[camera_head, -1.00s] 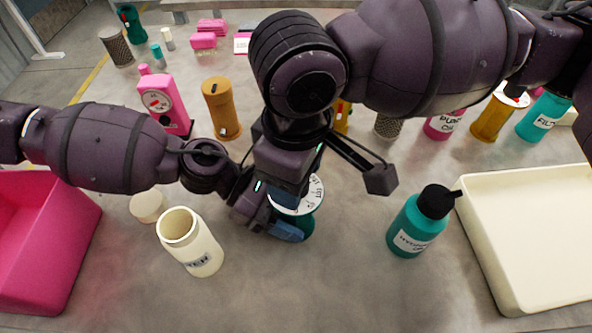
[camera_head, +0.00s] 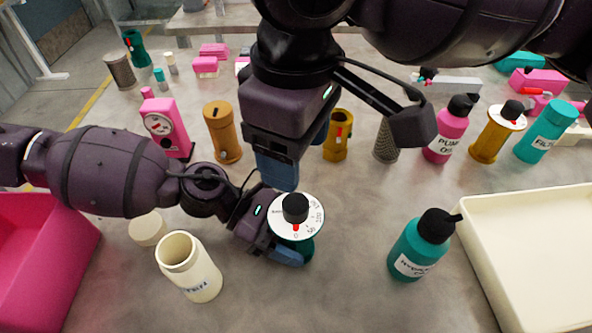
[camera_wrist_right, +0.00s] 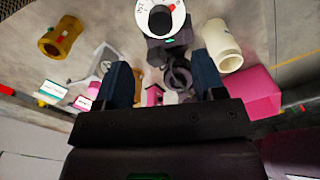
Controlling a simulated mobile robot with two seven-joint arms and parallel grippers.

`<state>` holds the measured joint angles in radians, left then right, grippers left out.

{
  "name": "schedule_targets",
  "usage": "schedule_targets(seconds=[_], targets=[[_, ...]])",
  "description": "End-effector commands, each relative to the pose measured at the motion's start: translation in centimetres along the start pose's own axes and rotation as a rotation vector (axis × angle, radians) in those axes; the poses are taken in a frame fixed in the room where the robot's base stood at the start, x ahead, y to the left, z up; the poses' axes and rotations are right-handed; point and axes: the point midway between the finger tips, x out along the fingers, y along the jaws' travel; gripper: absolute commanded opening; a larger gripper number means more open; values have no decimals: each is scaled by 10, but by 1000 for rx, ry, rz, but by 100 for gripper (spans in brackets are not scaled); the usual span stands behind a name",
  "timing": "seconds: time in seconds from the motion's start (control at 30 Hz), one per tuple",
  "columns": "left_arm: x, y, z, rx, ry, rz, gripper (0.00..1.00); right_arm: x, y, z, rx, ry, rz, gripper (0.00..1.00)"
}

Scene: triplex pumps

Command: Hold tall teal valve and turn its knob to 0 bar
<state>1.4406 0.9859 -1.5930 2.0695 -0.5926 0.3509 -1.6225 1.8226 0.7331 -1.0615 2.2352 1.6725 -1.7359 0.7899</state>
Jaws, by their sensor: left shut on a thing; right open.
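The tall teal valve (camera_head: 307,246) stands upright on the table, its body mostly hidden under its white dial (camera_head: 281,222) and behind my left gripper (camera_head: 284,248). My left gripper is shut on the valve body, below the dial. The black knob (camera_head: 295,207) sits on the dial; its red mark points toward the front edge, at or very near the 0. My right gripper (camera_head: 277,172) is open and empty, above and behind the knob. In the right wrist view its fingers (camera_wrist_right: 163,82) are apart, and the dial (camera_wrist_right: 147,17) with its knob (camera_wrist_right: 160,20) shows beyond them.
A cream open jar (camera_head: 202,276) and its round lid (camera_head: 147,229) stand left of the valve. A teal oil bottle (camera_head: 418,248) stands to the right, beside a cream tray (camera_head: 470,240). A pink bin (camera_head: 60,270) is far left. An orange cylinder (camera_head: 222,135) and pink gauge (camera_head: 165,125) stand behind.

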Motion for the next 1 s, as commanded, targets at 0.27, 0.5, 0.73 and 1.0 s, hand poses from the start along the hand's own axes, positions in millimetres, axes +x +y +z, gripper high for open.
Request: schedule_targets(seconds=[0.27, 0.5, 0.73, 1.0], targets=[[0, 0, 1, 1, -1, 0, 19, -22, 0, 0, 0, 0, 0, 63], [0, 0, 1, 1, -1, 0, 19, -23, 0, 0, 0, 0, 0, 63], [0, 0, 1, 1, -1, 0, 69, -22, 0, 0, 0, 0, 0, 63], [0, 0, 0, 1, 0, 0, 85, -22, 0, 0, 0, 0, -1, 63]])
